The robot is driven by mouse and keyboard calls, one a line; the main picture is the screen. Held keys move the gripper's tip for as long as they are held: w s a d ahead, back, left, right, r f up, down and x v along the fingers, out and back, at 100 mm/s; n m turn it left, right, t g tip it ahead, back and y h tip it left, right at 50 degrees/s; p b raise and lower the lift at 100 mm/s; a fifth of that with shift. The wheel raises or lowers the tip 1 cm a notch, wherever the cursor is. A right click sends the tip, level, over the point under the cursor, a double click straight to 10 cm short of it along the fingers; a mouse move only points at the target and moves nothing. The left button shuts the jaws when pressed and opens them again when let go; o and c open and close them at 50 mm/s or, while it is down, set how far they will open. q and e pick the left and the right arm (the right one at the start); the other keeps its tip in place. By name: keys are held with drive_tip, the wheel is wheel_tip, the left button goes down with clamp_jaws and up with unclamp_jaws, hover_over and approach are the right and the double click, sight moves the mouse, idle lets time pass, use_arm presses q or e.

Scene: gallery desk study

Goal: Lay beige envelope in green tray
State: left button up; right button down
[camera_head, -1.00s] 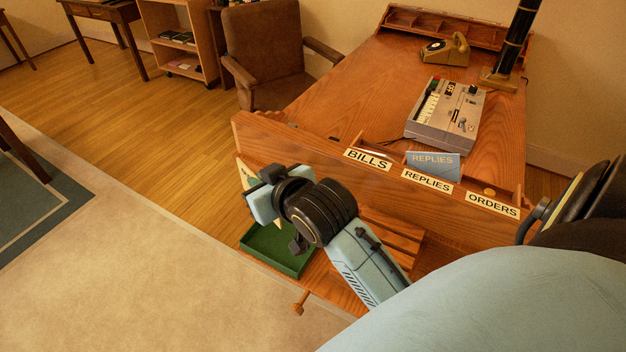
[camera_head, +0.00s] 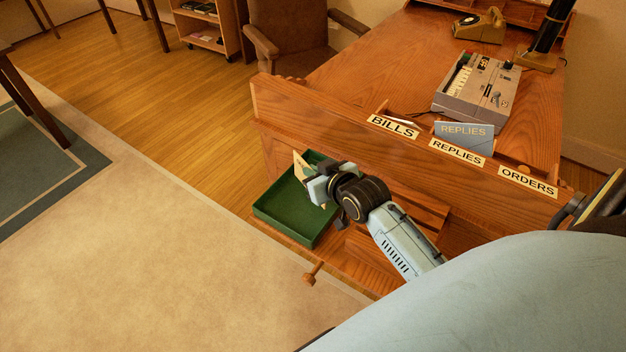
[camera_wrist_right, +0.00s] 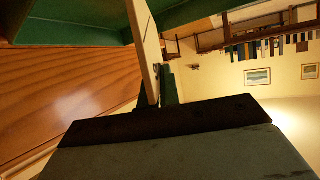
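My right gripper (camera_head: 319,187) is shut on the beige envelope (camera_head: 301,168) and holds it edge-on, steeply tilted, over the back part of the green tray (camera_head: 277,203). In the right wrist view the envelope (camera_wrist_right: 145,40) stands between the fingers (camera_wrist_right: 159,88), with a green tray wall (camera_wrist_right: 70,32) behind it. I cannot tell whether the envelope touches the tray. The visible tray floor looks empty; the gripper hides its right side. My left gripper is not in view.
The tray sits on a low wooden shelf at the desk front, beside wooden slats (camera_head: 372,262). The desk's front panel (camera_head: 330,125) rises behind it, with BILLS, REPLIES and ORDERS labels. A blue REPLIES card (camera_head: 464,135) stands behind the panel. A wooden knob (camera_head: 312,273) sticks out in front.

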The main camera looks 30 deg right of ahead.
wheel_tip(320, 180, down, 2)
drive_tip(key=shift+f, duration=0.15)
drive_tip(key=c, duration=2.1)
unclamp_jaws()
drive_tip(key=o, duration=0.5)
